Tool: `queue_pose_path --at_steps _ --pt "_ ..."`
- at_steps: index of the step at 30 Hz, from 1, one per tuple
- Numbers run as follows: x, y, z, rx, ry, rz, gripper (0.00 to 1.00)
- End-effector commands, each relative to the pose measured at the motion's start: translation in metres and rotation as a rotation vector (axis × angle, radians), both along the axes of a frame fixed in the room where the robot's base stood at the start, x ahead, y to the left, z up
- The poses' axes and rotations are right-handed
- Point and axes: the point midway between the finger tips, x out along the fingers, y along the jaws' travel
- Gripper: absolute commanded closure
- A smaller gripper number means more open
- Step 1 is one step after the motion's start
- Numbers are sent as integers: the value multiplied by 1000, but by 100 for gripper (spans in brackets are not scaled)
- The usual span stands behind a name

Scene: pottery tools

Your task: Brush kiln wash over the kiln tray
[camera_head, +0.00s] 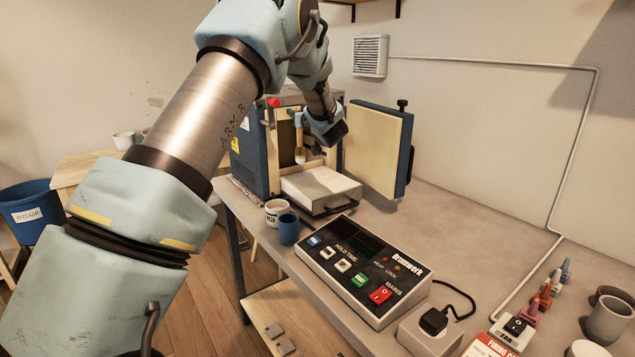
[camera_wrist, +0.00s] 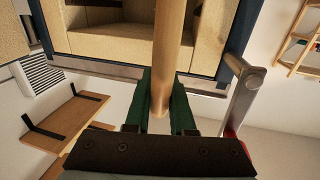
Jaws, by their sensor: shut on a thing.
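My gripper (camera_head: 322,132) is in front of the open kiln (camera_head: 255,150), above the kiln tray. In the wrist view my gripper's green fingers (camera_wrist: 163,95) are shut on the round wooden handle of the brush (camera_wrist: 172,45). In the head view the brush (camera_head: 299,140) hangs down with its pale bristle end low, near the back of the tray. I cannot tell whether the bristles touch it. The pale kiln tray (camera_head: 320,186) sticks out from the kiln front and has a dark handle. No container of kiln wash is clearly identifiable.
The kiln door (camera_head: 378,150) stands open on the right. A control box (camera_head: 362,270) sits nearer on the bench (camera_head: 460,235). Bench space right of the tray is clear.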

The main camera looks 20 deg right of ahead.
Motion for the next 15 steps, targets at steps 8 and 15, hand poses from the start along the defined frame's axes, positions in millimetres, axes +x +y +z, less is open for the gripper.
queue_pose_path --at_steps 8,15 --pt "-15 6 -5 1 0 1 100" --pt "-79 39 -21 2 2 6 100"
